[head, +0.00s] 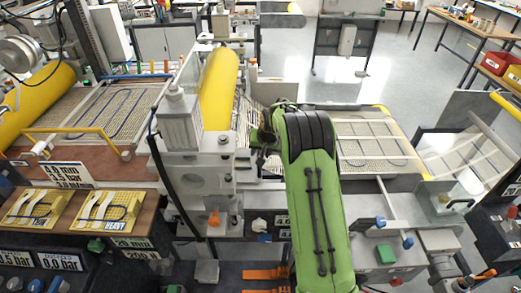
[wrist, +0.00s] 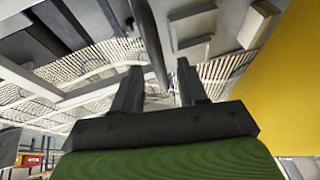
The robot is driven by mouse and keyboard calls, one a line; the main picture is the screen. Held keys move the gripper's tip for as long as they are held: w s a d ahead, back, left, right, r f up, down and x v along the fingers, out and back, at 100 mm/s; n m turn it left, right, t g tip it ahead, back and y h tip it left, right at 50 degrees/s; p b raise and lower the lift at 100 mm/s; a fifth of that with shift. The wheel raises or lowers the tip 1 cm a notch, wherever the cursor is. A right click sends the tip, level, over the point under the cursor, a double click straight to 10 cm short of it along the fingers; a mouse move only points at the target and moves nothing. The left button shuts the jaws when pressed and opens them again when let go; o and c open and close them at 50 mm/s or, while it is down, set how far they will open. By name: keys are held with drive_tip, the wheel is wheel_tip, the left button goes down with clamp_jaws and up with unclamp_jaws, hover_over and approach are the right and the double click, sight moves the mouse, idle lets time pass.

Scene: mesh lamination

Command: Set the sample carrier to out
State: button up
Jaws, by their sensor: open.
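No part is clearly marked as the sample carrier, so I cannot tell which one it is. A pale framed panel with white rails (head: 372,143) lies on the mesh bed right of my arm in the head view. My gripper (head: 262,132) is beside the yellow roller, partly hidden behind my green arm. In the wrist view my gripper (wrist: 160,68) has its two dark fingers apart. A dark bar (wrist: 150,40) shows between and beyond the fingers; I cannot tell whether they touch it. White mesh (wrist: 85,65) lies beyond the fingers.
The yellow roller (head: 218,88) and its grey stand (head: 185,125) are close on the left; the roller fills the right of the wrist view (wrist: 280,75). Two yellow sample boards (head: 108,210) sit front left. A grey box with a green knob (head: 385,255) stands front right. Open floor lies behind.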

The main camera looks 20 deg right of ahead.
drive_tip(key=shift+w+d+f, duration=0.1)
drive_tip(key=shift+w+f, duration=0.1)
drive_tip(key=shift+f, duration=0.1)
drive_tip(key=shift+c, duration=0.3)
clamp_jaws()
drive_tip(key=shift+s, duration=0.1)
drive_tip(key=s+d, duration=0.4)
drive_tip(key=d, duration=0.6)
drive_tip(key=s+d+b, duration=0.1)
drive_tip(key=s+d, duration=0.3)
drive_tip(key=d, duration=0.6)
drive_tip(key=shift+s+d, duration=0.3)
drive_tip(key=shift+r, duration=0.1)
